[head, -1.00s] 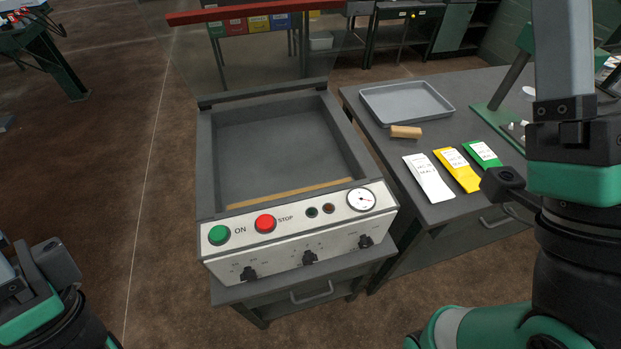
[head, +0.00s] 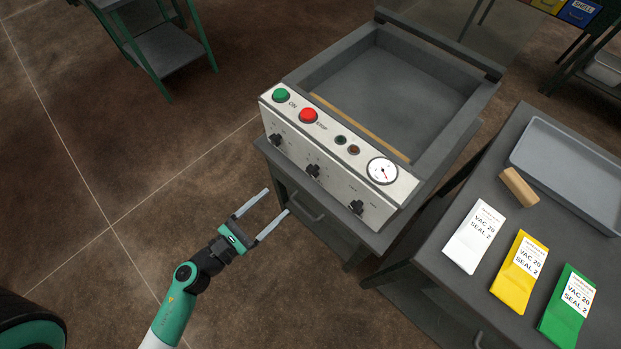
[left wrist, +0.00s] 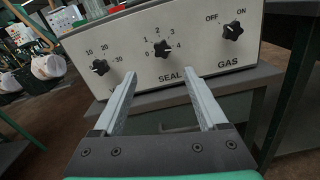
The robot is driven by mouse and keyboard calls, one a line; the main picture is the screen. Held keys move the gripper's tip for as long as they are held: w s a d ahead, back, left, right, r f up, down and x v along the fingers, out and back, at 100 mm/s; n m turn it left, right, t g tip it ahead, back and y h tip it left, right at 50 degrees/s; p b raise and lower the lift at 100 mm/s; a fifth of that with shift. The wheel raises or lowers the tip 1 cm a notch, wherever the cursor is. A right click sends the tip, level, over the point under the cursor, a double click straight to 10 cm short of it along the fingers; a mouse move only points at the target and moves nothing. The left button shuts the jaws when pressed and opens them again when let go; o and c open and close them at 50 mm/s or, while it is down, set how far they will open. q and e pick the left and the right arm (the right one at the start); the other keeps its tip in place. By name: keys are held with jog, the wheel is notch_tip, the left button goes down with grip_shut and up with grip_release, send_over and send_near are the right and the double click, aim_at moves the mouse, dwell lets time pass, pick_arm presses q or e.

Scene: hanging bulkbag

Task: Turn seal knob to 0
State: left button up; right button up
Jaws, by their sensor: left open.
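The seal knob (head: 313,171) is the black middle knob on the machine's white front panel. In the left wrist view the seal knob (left wrist: 162,47) sits among the marks 0 to 4, above the word SEAL; I cannot tell surely which mark it points to. My left gripper (head: 277,201) is open and empty, in front of and below the panel. In the left wrist view the left gripper (left wrist: 161,78) points toward the panel, its two fingers either side of the seal knob's line and apart from it. My right gripper is not in view.
The vacuum knob (left wrist: 99,67) and gas knob (left wrist: 232,31) flank the seal knob. Above are a green button (head: 281,95), a red button (head: 308,115) and a gauge (head: 382,170). White (head: 475,236), yellow (head: 520,271) and green (head: 568,305) packets lie on the right table.

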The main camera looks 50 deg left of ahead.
aim_at(310, 173)
pick_arm(q)
jog(key=w, duration=1.2)
jog(key=shift+p, duration=0.35)
grip_shut()
